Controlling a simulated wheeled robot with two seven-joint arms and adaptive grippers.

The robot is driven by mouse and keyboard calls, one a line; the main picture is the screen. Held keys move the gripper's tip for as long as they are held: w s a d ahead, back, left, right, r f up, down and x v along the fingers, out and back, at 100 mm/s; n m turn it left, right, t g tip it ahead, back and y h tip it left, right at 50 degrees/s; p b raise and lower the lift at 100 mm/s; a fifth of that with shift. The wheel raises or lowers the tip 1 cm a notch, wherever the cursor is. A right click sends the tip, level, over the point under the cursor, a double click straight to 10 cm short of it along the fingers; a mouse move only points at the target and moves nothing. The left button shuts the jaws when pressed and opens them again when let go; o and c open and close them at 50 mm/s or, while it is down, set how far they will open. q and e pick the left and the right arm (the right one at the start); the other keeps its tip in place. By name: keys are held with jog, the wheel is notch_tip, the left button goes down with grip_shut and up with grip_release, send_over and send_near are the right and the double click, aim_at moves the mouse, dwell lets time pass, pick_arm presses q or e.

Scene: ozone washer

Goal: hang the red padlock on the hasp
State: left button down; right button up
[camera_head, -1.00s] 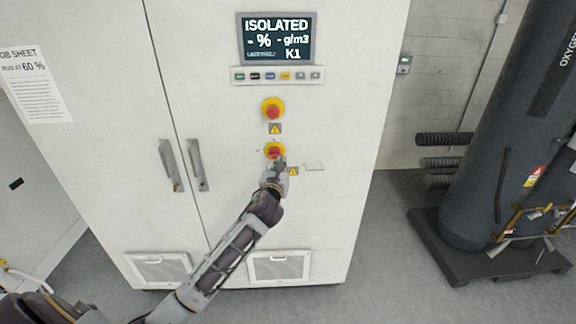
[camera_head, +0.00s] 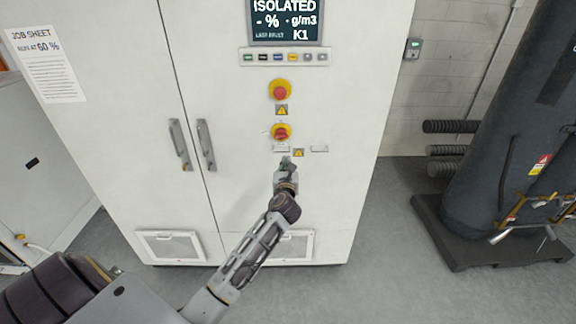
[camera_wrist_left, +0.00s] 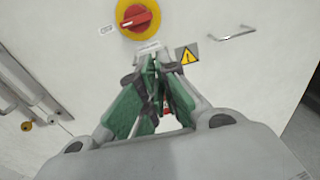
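My left gripper (camera_head: 286,161) is in front of the white cabinet, just below the lower red-and-yellow rotary switch (camera_head: 281,132). In the left wrist view, its green fingers (camera_wrist_left: 154,64) close together at the tips, below the same switch (camera_wrist_left: 136,16) and apart from it. No whole red padlock can be made out. A small red patch (camera_wrist_left: 168,107) shows between and behind the fingers; I cannot tell what it is. No hasp is clearly identifiable; a thin metal bracket (camera_wrist_left: 232,34) sticks out right of the switch. My right gripper is not in view.
A red emergency button (camera_head: 280,90) sits above the switch, under a display (camera_head: 284,20) reading ISOLATED. Door handles (camera_head: 206,145) stick out to the left. A dark gas cylinder (camera_head: 485,150) stands on a low base at right. Bare floor lies between cabinet and cylinder.

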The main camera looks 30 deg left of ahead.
pick_arm(q)
jog(key=shift+w+a, duration=0.15)
jog(key=shift+w, duration=0.1)
jog(key=f+b+x, duration=0.1)
jog(key=b+x, duration=0.1)
jog(key=x, duration=0.6)
jog(key=shift+a+b, duration=0.2)
jog(key=shift+b, duration=0.15)
dwell(1.3)
jog(key=shift+w, duration=0.15)
jog(key=c, duration=1.6)
grip_release()
jog(key=shift+o, duration=0.2)
